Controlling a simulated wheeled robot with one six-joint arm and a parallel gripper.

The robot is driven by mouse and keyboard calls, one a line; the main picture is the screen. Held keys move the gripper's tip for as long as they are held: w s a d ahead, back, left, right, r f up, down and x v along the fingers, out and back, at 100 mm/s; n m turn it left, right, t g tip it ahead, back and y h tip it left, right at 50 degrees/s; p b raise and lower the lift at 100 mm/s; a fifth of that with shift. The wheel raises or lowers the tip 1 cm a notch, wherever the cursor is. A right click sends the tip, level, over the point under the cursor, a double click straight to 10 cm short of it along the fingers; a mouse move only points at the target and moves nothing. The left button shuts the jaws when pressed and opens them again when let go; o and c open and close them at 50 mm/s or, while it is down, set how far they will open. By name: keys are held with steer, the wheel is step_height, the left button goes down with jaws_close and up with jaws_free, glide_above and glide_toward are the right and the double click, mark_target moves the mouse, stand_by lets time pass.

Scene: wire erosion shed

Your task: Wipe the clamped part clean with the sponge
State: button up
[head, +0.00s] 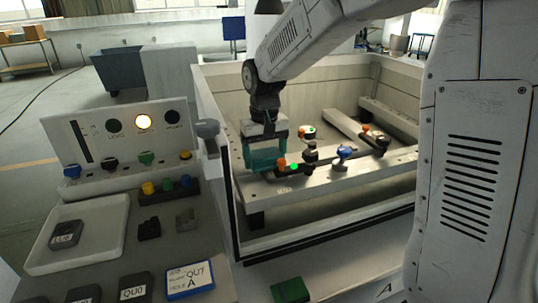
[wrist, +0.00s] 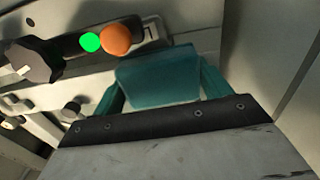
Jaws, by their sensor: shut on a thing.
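My gripper (head: 265,160) hangs at the left end of the machine tank, with its jaws shut on a teal block that looks like the sponge (head: 263,158). In the wrist view the sponge (wrist: 158,78) sits between the two teal fingers of my gripper (wrist: 160,88). A dark bar (head: 320,162), seemingly the clamped part, lies on the pale rail just right of the sponge. It bears a green spot and an orange ball at its near end. In the wrist view the bar (wrist: 68,46) is beyond the sponge; I cannot tell whether they touch.
Knobbed clamps, including a blue-knobbed one (head: 343,153), stand along the bar. A control panel (head: 120,140) and white tray (head: 80,235) are at left. A green block (head: 290,291) lies in front.

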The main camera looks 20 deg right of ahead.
steer(key=r, duration=0.3)
steer(key=shift+s+a+r, duration=0.1)
steer(key=shift+a, duration=0.15)
steer(key=shift+r, duration=0.35)
steer(key=shift+d+r, duration=0.1)
steer(key=shift+r, duration=2.05)
